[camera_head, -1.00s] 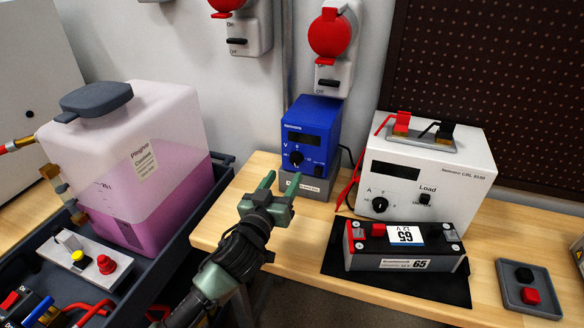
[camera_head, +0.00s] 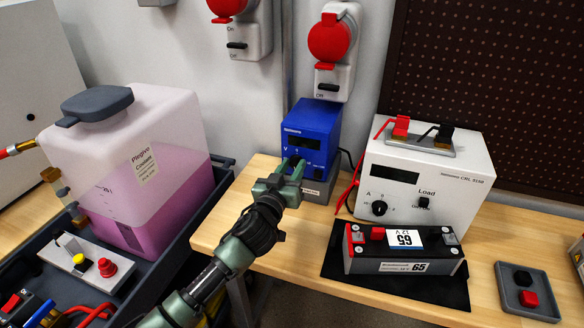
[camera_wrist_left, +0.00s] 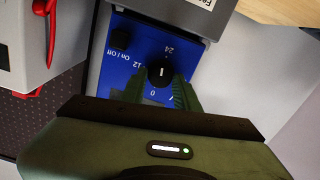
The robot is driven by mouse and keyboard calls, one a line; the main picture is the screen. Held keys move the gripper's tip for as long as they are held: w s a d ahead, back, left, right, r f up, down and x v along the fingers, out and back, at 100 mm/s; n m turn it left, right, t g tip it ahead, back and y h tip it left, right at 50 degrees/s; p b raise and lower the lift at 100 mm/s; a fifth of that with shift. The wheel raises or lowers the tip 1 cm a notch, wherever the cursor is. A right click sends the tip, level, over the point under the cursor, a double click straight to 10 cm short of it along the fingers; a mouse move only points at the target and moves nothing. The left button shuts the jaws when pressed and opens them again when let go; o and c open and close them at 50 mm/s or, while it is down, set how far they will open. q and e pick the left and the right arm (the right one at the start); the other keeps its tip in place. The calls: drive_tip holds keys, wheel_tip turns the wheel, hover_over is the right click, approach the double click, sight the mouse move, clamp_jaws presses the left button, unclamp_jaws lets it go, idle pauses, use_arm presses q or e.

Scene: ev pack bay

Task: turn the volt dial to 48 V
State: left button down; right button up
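The blue power supply (camera_head: 312,120) stands on the bench against the wall, with a dark display. Its black volt dial (camera_wrist_left: 160,71) shows in the wrist view, with 24, 12 and 0 printed around it. A short white pointer line is on the knob; which mark it points at is unclear. No 48 mark can be made out. My left gripper (camera_head: 294,167) is in front of the supply and covers the dial in the head view. In the wrist view its two open fingers (camera_wrist_left: 160,84) straddle the dial's sides; contact is unclear. My right gripper is out of view.
A white load unit (camera_head: 440,172) with its own dial stands to the right. A battery (camera_head: 405,257) lies on a black mat in front of it. A coolant tank (camera_head: 140,180) stands in a dark cart at left. A red cable hangs beside the supply.

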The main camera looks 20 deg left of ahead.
use_arm(q)
drive_tip(key=shift+m, duration=0.3)
drive_tip(key=m+p, duration=0.1)
drive_tip(key=m, duration=0.2)
drive_tip(key=shift+r, duration=0.1)
drive_tip(key=m+p, duration=0.1)
drive_tip(key=m, duration=0.4)
drive_tip(key=shift+d, duration=0.1)
drive_tip(key=m+p, duration=0.1)
drive_tip(key=m, duration=0.3)
drive_tip(key=shift+d+f+m, duration=0.1)
drive_tip(key=shift+f+m, duration=0.1)
drive_tip(key=shift+m, duration=1.9)
drive_tip(key=c, duration=1.1)
unclamp_jaws()
drive_tip(key=shift+o, duration=0.2)
drive_tip(key=shift+s, duration=0.15)
